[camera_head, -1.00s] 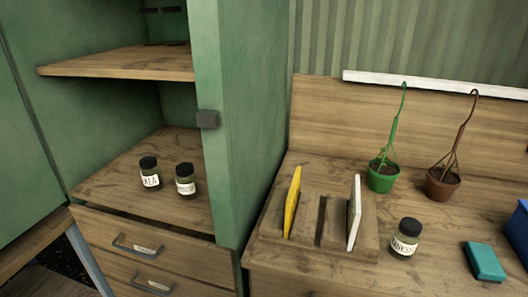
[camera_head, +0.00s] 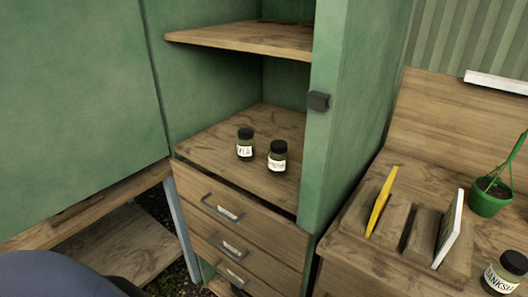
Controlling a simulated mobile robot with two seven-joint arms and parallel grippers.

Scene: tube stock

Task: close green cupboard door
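The green cupboard (camera_head: 210,95) stands open in the head view, its inside showing. A large flat green panel (camera_head: 80,105) at the left meets the cupboard's left side and looks like its door swung wide open; its outer edge is out of frame. A dark block, like a catch or handle (camera_head: 318,101), sits on the green upright (camera_head: 325,165) at the right side of the opening. Neither gripper is in view.
Two labelled jars (camera_head: 245,143) (camera_head: 277,158) stand inside on the cupboard floor, below a wooden shelf (camera_head: 240,40). Drawers (camera_head: 225,210) are underneath. A wooden bench (camera_head: 130,250) lies below the panel. The right worktop (camera_head: 350,245) holds a rack, plant pot (camera_head: 490,198) and jar (camera_head: 505,275).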

